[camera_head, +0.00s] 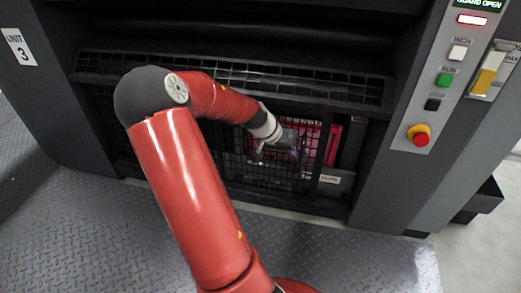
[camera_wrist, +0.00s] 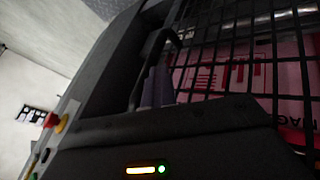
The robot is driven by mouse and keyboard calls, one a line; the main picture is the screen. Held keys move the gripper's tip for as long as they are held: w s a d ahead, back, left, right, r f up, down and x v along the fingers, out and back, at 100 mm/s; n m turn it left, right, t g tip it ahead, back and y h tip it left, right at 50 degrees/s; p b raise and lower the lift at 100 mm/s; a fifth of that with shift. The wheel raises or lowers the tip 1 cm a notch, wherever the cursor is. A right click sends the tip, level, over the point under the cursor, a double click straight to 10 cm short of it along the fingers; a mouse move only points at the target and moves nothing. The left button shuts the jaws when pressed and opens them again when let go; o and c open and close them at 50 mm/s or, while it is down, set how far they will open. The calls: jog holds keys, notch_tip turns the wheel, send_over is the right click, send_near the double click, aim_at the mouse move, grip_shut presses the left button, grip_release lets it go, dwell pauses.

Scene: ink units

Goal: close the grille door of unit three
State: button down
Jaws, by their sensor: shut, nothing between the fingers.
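Unit three carries a "UNIT 3" plate (camera_head: 19,47) at the left. Its black mesh grille door (camera_head: 225,170) covers the lower bay, and its right part lies behind my arm's end. The display (camera_head: 478,4) reads "GUARD OPEN". My gripper (camera_head: 288,146) is at the right part of the grille. In the wrist view my fingers (camera_wrist: 158,88) are together and empty, close to a dark curved handle (camera_wrist: 168,48) beside the mesh (camera_wrist: 235,55). Whether they touch it, I cannot tell. How wide the door stands open is also unclear.
Pink and red packs (camera_head: 331,145) show behind and beside the mesh. The control panel (camera_head: 450,85), with buttons and a red emergency stop (camera_head: 420,138), is on the right post. A second mesh strip (camera_head: 230,75) runs above the door. Plate floor (camera_head: 340,245) in front is clear.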

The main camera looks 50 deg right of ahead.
jog(key=s+d+b, duration=0.1)
jog(key=s+d, duration=0.2)
jog(key=s, duration=0.4)
jog(key=s+d+b, duration=0.1)
jog(key=s+d, duration=0.2)
jog(key=s, duration=0.4)
jog(key=shift+s, duration=0.2)
jog(key=shift+r, duration=0.1)
